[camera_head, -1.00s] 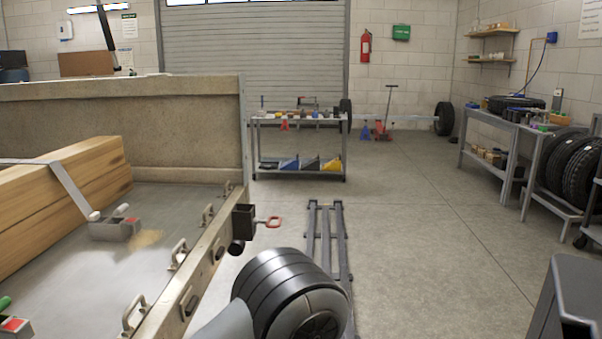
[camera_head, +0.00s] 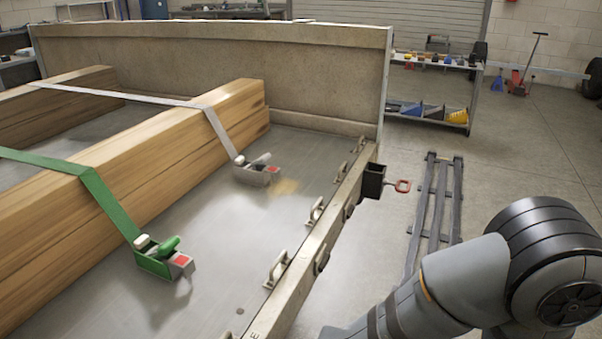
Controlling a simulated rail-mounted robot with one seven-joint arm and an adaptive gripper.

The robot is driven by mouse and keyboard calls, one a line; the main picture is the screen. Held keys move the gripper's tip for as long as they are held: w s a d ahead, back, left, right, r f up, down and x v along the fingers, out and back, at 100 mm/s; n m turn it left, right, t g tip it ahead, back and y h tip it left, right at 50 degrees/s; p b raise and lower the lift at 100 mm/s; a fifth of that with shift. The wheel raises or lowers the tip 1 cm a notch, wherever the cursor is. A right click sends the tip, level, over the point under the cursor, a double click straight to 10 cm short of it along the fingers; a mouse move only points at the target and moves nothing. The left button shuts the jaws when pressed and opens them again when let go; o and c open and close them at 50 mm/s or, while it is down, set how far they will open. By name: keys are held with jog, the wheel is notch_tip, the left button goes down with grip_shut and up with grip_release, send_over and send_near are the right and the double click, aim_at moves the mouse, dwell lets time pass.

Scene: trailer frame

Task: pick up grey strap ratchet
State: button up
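The grey strap ratchet (camera_head: 257,173) lies on the trailer bed beside the near wooden beam. It has a red patch and a pale handle. Its grey strap (camera_head: 120,95) runs up over the near beam and on toward the far beam. A green ratchet (camera_head: 163,260) with a green strap (camera_head: 105,195) sits closer to the camera, on the same side of the near beam. My arm shows at the lower right, beyond the trailer's side rail. My gripper is outside the picture.
The trailer side rail (camera_head: 300,272) with metal loops stands between my arm and the bed. A tall end board (camera_head: 220,75) closes the far end. Bare bed shows around the grey ratchet. Dark rails (camera_head: 430,215) lie on the floor.

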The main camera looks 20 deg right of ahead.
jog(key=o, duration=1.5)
